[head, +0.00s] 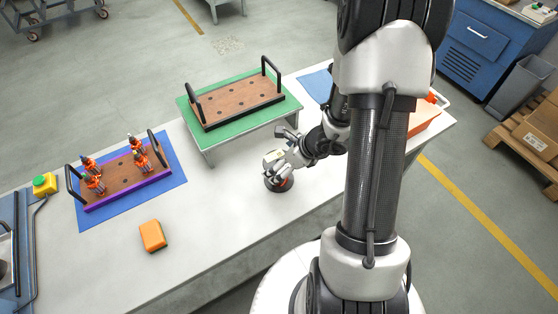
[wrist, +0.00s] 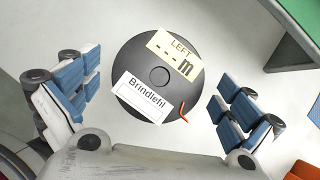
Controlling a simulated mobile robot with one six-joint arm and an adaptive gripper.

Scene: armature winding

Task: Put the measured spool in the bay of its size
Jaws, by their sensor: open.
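A dark round spool (head: 279,185) stands on the white table in the head view, under my gripper (head: 276,170). In the wrist view the spool (wrist: 142,72) shows its black top face, a white label reading "Brindlefil" and a cream label reading "LEFT", dashes and "m". A short orange wire end shows at its right edge. My gripper (wrist: 157,95) is open, with blue-padded fingers on either side of the spool and visible gaps between. I cannot make out bays for spools in either view.
A holed wooden tray (head: 206,117) with black handles sits on a green-topped stand (head: 206,154). A purple-edged tray (head: 118,196) holding several armatures lies on a blue mat (head: 173,158). An orange block (head: 153,236) and a green-button box (head: 45,184) are left. Table around the spool is clear.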

